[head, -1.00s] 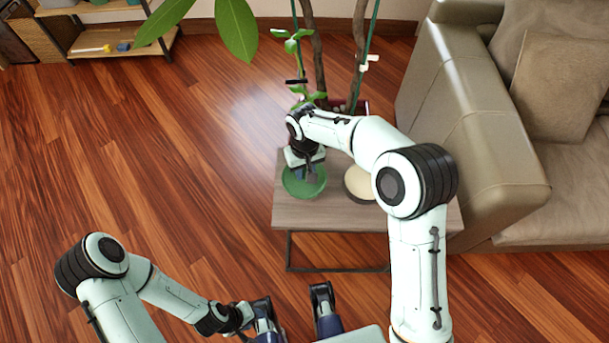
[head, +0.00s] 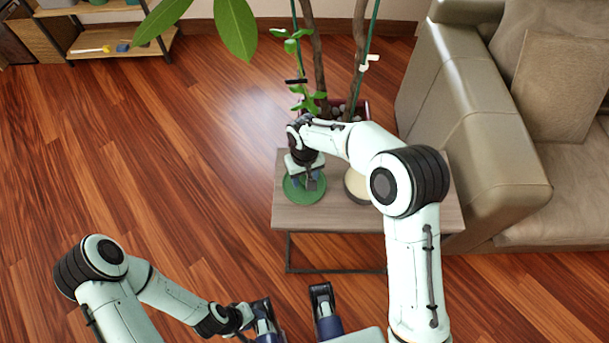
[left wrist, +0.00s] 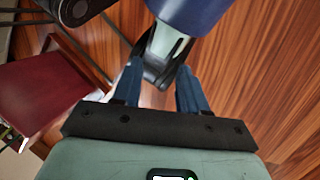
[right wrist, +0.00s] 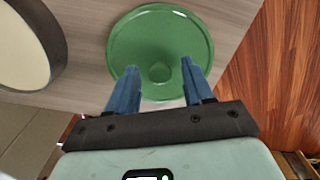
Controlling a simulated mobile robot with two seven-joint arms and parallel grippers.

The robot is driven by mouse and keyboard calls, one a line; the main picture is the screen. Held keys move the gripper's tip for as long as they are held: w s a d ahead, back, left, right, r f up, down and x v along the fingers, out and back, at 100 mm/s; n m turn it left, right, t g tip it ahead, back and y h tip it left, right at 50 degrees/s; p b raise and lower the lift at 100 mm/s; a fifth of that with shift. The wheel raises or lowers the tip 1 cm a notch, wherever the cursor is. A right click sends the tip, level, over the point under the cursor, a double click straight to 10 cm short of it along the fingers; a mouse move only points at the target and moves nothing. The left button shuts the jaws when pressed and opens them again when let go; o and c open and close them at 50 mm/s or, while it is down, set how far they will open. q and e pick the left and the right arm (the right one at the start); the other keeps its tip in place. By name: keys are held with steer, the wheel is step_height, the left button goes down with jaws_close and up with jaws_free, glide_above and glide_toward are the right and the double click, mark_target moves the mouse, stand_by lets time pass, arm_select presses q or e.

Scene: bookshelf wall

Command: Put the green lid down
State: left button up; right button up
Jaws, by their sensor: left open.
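The green lid (head: 313,195) lies knob up on the small grey wooden table (head: 330,217), near its left end. In the right wrist view the round lid (right wrist: 160,35) appears flat on the table top. Its knob (right wrist: 160,72) shows between the fingers of my right gripper (right wrist: 160,75). These fingers are spread, with a gap on both sides of the knob. In the head view my right gripper (head: 307,181) is right over the lid and hides part of it. My left gripper (left wrist: 158,78) is open and empty, low over the floor near my base.
A round cream-topped thing with a dark side (right wrist: 25,45) stands on the table beside the lid, partly hidden by my right arm in the head view. A potted plant (head: 318,60) is behind the table. A sofa (head: 480,130) stands to the right. Floor at left is clear.

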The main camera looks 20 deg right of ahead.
arm_select(q)
steer(key=shift+s+r+p, duration=0.2)
steer(key=shift+r+p, duration=0.3)
steer(key=shift+p, duration=0.05)
steer(key=shift+s+r+p, duration=0.2)
steer(key=shift+r+p, duration=0.25)
steer(key=shift+p, duration=0.1)
arm_select(e)
step_height(320, 180, up, 12)
steer(key=shift+r, duration=0.15)
arm_select(q)
steer(key=shift+s, duration=0.15)
arm_select(e)
steer(key=shift+s, duration=0.1)
